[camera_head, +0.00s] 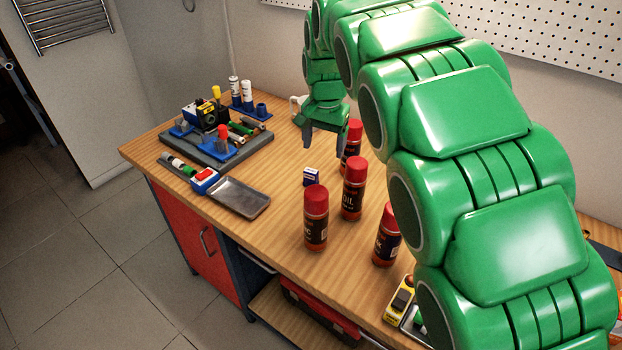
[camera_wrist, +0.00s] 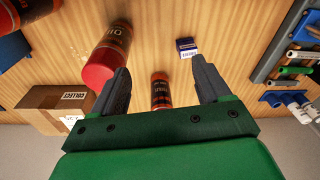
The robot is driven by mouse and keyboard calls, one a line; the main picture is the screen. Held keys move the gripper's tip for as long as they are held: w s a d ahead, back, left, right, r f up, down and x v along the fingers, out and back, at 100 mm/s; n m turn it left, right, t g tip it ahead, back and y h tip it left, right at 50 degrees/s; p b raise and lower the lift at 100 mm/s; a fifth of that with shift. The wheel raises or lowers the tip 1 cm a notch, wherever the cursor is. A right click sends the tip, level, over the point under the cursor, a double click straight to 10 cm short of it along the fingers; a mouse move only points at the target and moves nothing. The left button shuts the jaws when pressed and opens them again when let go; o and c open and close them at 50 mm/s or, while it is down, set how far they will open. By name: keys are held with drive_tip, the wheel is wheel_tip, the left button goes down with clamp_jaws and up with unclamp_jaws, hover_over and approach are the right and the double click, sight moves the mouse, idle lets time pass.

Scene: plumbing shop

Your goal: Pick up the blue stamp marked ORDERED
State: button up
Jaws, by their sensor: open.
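A small blue-and-white block (camera_head: 311,176), which looks like the stamp, stands on the wooden bench top left of the red-capped cans. It also shows in the wrist view (camera_wrist: 187,47), with a pale label whose print is too small to read surely. My gripper (camera_head: 324,147) is open and empty, above the bench and behind the block in the head view. In the wrist view my gripper (camera_wrist: 160,66) has its fingers spread wide. The block lies beyond the fingertips, toward the right finger, and apart from both.
Several red-capped spray cans (camera_head: 316,218) stand around the block, one close to my gripper. A grey tray (camera_head: 241,197) and a dark board (camera_head: 216,146) with tools lie to the left. A cardboard box (camera_wrist: 50,98) shows in the wrist view. Bare wood surrounds the block.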

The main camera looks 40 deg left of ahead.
drive_tip(key=s+a+f, duration=0.3)
drive_tip(key=a, duration=0.6)
hover_over(311, 170)
drive_tip(key=s, duration=0.1)
drive_tip(key=shift+g+h, duration=0.3)
drive_tip(key=shift+g, duration=0.1)
wheel_tip(311, 170, down, 8)
drive_tip(key=shift+r, duration=0.15)
drive_tip(key=shift+f, duration=1.35)
drive_tip(key=shift+w+f, duration=0.25)
drive_tip(key=shift+f, duration=1)
drive_tip(key=shift+w+f, duration=0.2)
drive_tip(key=shift+f, duration=1.05)
drive_tip(key=c, duration=1.1)
